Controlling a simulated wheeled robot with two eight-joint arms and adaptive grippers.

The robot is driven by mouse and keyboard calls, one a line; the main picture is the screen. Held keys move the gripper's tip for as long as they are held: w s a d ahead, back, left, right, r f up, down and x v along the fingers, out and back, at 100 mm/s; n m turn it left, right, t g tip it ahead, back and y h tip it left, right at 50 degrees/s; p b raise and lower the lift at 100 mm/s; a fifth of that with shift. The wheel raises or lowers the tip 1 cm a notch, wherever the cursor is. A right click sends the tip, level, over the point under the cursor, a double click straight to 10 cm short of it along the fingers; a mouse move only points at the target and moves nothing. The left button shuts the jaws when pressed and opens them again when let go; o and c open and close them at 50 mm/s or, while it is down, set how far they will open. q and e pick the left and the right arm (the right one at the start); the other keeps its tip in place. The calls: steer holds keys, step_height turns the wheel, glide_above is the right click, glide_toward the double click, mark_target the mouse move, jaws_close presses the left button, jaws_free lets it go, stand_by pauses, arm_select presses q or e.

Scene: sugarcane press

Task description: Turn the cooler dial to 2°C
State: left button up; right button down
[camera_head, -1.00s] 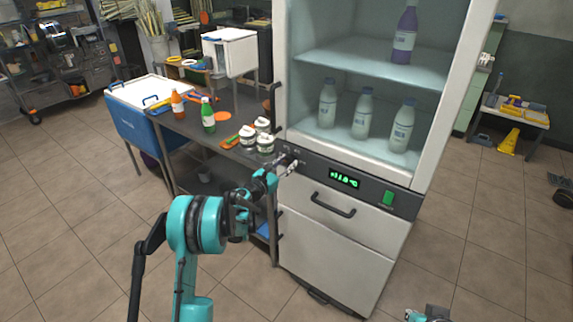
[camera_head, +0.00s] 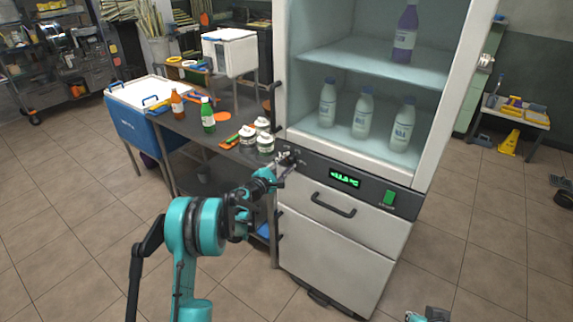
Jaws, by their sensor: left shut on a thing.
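The cooler (camera_head: 345,236) is a tall white cabinet with a glass-fronted upper part and a dark control strip. Its green digital display (camera_head: 345,180) is lit, but the digits are too small to read surely. The dial sits at the left end of the strip and is mostly hidden by my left gripper (camera_head: 288,160). My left gripper is shut on the dial, with its arm reaching up from the lower left. My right gripper (camera_head: 428,315) shows only in part at the bottom edge; its fingers cannot be made out.
A green switch (camera_head: 389,198) is at the strip's right end, and a handle (camera_head: 333,205) is below the display. Bottles stand inside the cooler. A metal table (camera_head: 228,108) with jars and bottles stands close on the left. Floor in front is clear.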

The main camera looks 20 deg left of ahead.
arm_select(q)
steer(key=m, duration=1.4)
steer(key=shift+m, duration=0.4)
steer(key=m, duration=0.5)
steer(key=shift+m, duration=2.5)
steer(key=o, duration=1.2)
steer(key=shift+c, duration=0.2)
